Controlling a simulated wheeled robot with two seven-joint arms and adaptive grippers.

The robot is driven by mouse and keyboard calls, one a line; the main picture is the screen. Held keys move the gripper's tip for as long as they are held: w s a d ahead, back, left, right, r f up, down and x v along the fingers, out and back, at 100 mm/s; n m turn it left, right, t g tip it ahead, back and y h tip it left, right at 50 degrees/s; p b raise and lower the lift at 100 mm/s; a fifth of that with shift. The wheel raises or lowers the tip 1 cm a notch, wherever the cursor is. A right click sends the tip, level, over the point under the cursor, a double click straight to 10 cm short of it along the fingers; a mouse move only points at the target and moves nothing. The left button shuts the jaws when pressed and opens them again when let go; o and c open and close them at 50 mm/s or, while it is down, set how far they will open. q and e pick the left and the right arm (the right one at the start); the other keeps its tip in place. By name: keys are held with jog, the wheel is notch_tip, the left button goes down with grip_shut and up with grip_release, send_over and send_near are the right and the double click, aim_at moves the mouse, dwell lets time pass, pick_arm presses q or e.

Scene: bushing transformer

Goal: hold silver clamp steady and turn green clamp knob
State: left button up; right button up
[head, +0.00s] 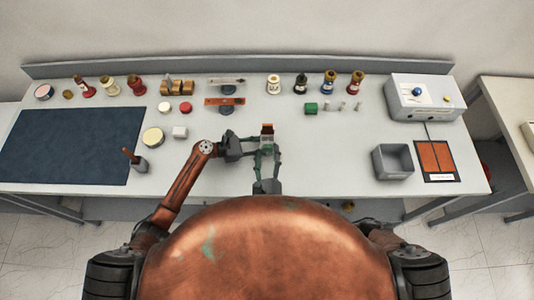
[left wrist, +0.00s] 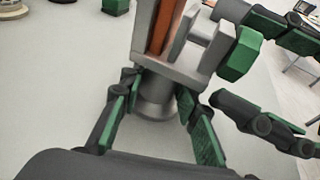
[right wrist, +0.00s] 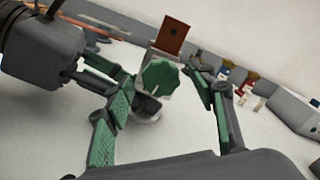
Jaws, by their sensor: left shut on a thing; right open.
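The silver clamp (left wrist: 150,105) stands upright on the table, with its round post and base below a jaw block. A copper-brown plate (right wrist: 172,33) sticks up from its jaws. My left gripper (left wrist: 158,95) is shut on the clamp's post, one finger on each side. The green clamp knob (right wrist: 160,77), a faceted disc, is on the clamp's side and faces the right wrist camera; it also shows in the left wrist view (left wrist: 240,55). My right gripper (right wrist: 165,88) is open, with its fingers on either side of the knob and space visible around it.
A dark blue mat (head: 65,145) covers the table's left part. A grey bin (head: 393,174) and an orange panel (head: 435,157) are at the right, below a white box (head: 425,98). Bottles and small parts line the back. Table around the clamp is clear.

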jog(key=shift+s, duration=0.1)
jog(key=s, duration=1.1)
jog(key=shift+s, duration=0.4)
pick_arm(q)
jog(key=o, duration=0.9)
jog(key=shift+o, duration=0.2)
